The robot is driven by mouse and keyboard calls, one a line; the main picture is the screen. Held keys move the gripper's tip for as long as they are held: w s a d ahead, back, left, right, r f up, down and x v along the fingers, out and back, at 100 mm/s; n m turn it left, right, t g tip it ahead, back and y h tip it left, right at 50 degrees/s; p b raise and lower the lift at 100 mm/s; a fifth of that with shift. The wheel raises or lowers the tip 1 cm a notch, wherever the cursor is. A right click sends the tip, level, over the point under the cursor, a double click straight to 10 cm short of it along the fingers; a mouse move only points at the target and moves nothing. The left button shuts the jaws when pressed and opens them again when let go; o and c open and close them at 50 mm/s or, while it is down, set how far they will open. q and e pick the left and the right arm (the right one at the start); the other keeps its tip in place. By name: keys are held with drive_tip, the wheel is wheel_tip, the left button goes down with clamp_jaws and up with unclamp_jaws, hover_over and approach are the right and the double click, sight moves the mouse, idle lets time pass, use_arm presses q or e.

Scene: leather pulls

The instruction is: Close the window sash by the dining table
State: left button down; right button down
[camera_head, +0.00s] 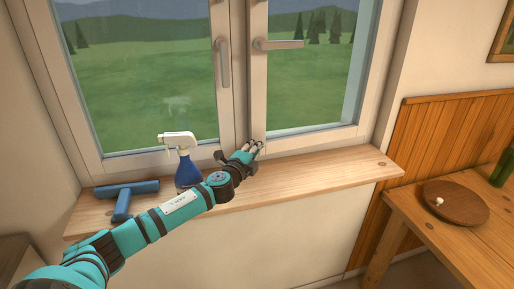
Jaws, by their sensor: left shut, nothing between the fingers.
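The window has two light wooden-framed sashes side by side. The right sash (305,137), on the side of the dining table (425,226), has its handle (278,44) turned level. The left sash (160,159) has its handle (223,62) hanging down. I cannot tell whether a narrow gap stands between the right sash and its frame. My left gripper (257,147) is shut and empty, at the lower left corner of the right sash, just above the sill. I cannot tell if it touches the sash. My right gripper is not in view.
The sill's right part is clear. The table carries a round wooden board (462,207) and a green bottle (503,168).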

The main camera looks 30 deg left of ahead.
use_arm(q)
drive_tip(key=shift+m+h, duration=0.5)
drive_tip(key=shift+h, duration=0.2)
drive_tip(key=w+a, duration=0.1)
drive_tip(key=w+a+b, duration=0.1)
drive_tip(key=a, duration=0.1)
drive_tip(key=shift+w+a, duration=0.1)
drive_tip(key=shift+a, duration=0.1)
drive_tip(key=shift+r, duration=0.25)
